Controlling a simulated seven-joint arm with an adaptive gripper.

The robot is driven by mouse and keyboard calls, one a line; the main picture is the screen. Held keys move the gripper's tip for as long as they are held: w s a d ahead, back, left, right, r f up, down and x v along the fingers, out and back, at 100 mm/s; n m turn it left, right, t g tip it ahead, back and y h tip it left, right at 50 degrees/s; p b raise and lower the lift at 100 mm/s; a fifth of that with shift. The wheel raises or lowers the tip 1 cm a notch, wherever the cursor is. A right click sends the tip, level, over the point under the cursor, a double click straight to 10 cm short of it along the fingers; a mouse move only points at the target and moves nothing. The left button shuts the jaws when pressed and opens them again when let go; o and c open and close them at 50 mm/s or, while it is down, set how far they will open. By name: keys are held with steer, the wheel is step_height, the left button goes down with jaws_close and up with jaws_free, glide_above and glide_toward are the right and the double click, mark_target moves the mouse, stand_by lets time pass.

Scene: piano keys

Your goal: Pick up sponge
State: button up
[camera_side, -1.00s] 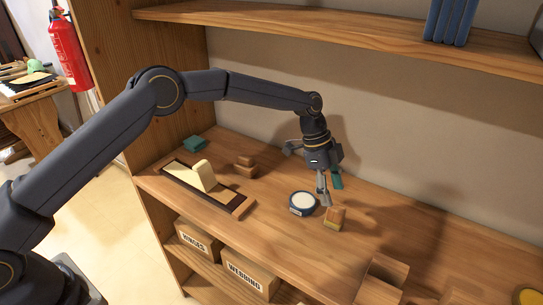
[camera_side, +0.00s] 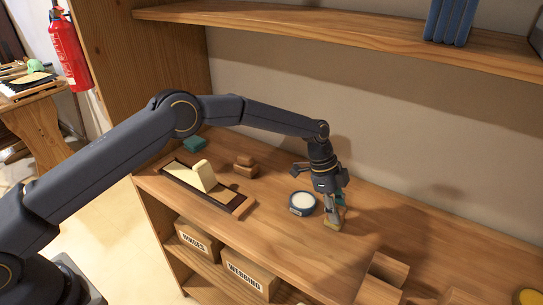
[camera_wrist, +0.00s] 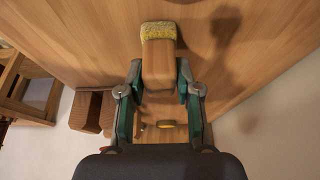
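The sponge is a wooden block with a yellow, rough pad along one side. In the side view the sponge (camera_side: 332,224) lies on the wooden worktop, right of a round tin, partly hidden by my gripper (camera_side: 336,205). In the wrist view the wooden part of the sponge (camera_wrist: 158,62) reaches between my two fingertips, with the yellow pad at its far end. My gripper (camera_wrist: 160,82) is open around the block, with a narrow gap seeming to show on each side. Contact cannot be told for sure.
The round blue tin (camera_side: 302,203) stands close left of my gripper. A dark tray (camera_side: 222,200) with a cream block lies further left, near small brown blocks (camera_side: 245,167). Wooden blocks (camera_side: 384,278) stand at the front right. An upper shelf (camera_side: 350,52) runs above.

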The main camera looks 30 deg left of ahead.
mark_target(341, 210)
jaws_close()
steer(key=shift+r, duration=0.1)
steer(key=shift+r, duration=0.2)
steer(key=r, duration=0.3)
steer(key=shift+s+a+r, duration=0.15)
steer(key=shift+s+r, duration=0.1)
steer(key=shift+r, duration=0.05)
steer(key=s+a+r, duration=0.2)
steer(key=s+r, duration=0.2)
steer(key=s, duration=0.2)
steer(key=s+a+r, duration=0.3)
steer(key=s+r, duration=0.2)
steer(key=s, duration=0.1)
steer(key=shift+s+a, duration=0.15)
steer(key=shift+a, duration=0.1)
